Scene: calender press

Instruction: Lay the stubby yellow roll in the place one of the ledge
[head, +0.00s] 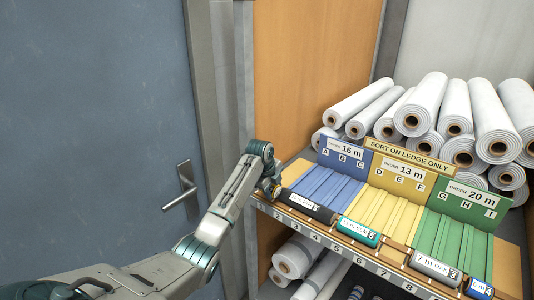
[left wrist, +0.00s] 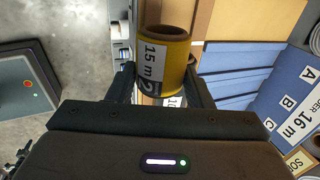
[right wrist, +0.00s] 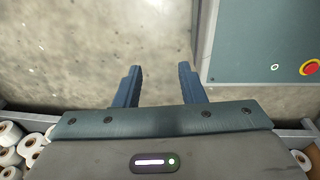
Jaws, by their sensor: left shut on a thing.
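The stubby yellow roll (left wrist: 170,50), with a white label reading 15 m and a brown core, sits between the fingers of my left gripper (left wrist: 163,85). In the head view my left gripper (head: 270,188) is shut on it at the far left end of the ledge (head: 345,245), close to the low numbers; the arm mostly hides the roll there. I cannot tell whether the roll touches the ledge. My right gripper (right wrist: 160,80) is open and empty over bare floor in the right wrist view.
On the ledge lie a dark roll (head: 306,206), a teal roll (head: 358,232), a grey 7 m roll (head: 437,268) and a blue roll (head: 480,288). Behind them are blue (head: 325,184), yellow (head: 380,208) and green (head: 452,238) grooved racks. A door (head: 95,120) stands left.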

